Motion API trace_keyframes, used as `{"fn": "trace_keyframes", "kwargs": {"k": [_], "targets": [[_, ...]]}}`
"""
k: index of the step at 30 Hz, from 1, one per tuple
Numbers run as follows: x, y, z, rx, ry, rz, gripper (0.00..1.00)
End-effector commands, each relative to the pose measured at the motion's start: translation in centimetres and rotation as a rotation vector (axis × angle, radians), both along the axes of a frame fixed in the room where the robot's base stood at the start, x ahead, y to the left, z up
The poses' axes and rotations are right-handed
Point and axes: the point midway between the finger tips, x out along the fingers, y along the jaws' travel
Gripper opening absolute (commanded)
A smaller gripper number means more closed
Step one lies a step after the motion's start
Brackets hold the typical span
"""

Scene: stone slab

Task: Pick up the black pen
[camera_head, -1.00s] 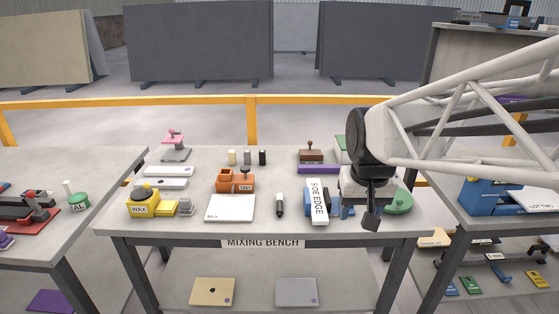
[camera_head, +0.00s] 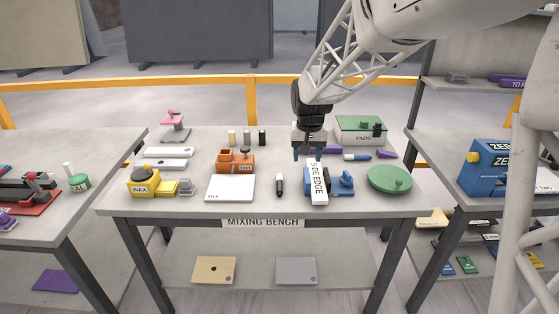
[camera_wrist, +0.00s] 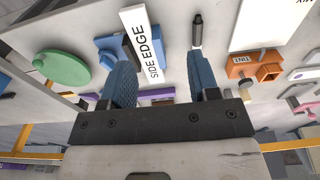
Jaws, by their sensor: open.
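The black pen (camera_head: 279,186) lies on the mixing bench, between the white tile and the SIDE EDGE block. It has dark ends and a pale band. It also shows at the top of the wrist view (camera_wrist: 197,32), beyond the right-hand finger. My gripper (camera_head: 310,155) hangs over the back half of the bench, behind the SIDE EDGE block and to the right of and behind the pen. Its blue fingers are apart in the wrist view (camera_wrist: 162,78), with nothing held between them.
The SIDE EDGE block (camera_head: 316,182) stands close right of the pen, on a blue tool (camera_head: 343,185). The white tile (camera_head: 231,188) is close left. An orange TINT holder (camera_head: 235,161) sits behind. A green disc (camera_head: 390,179) is at the right. Bare bench surrounds the pen.

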Motion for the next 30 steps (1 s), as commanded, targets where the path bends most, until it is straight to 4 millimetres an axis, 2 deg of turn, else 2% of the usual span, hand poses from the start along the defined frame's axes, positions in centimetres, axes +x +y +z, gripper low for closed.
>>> {"fn": "trace_keyframes", "kwargs": {"k": [1,9,18,24,30], "targets": [[1.2,0.6,-1.0,-0.001,0.008,0.001,0.55],[7.0,3.6,-5.5,-0.003,0.035,0.004,0.55],[12.2,6.8,-10.8,-0.007,0.061,0.007,0.55],[13.7,7.8,-12.7,-0.008,0.069,0.006,0.55],[14.0,8.0,-13.0,-0.008,0.070,0.006,0.55]]}}
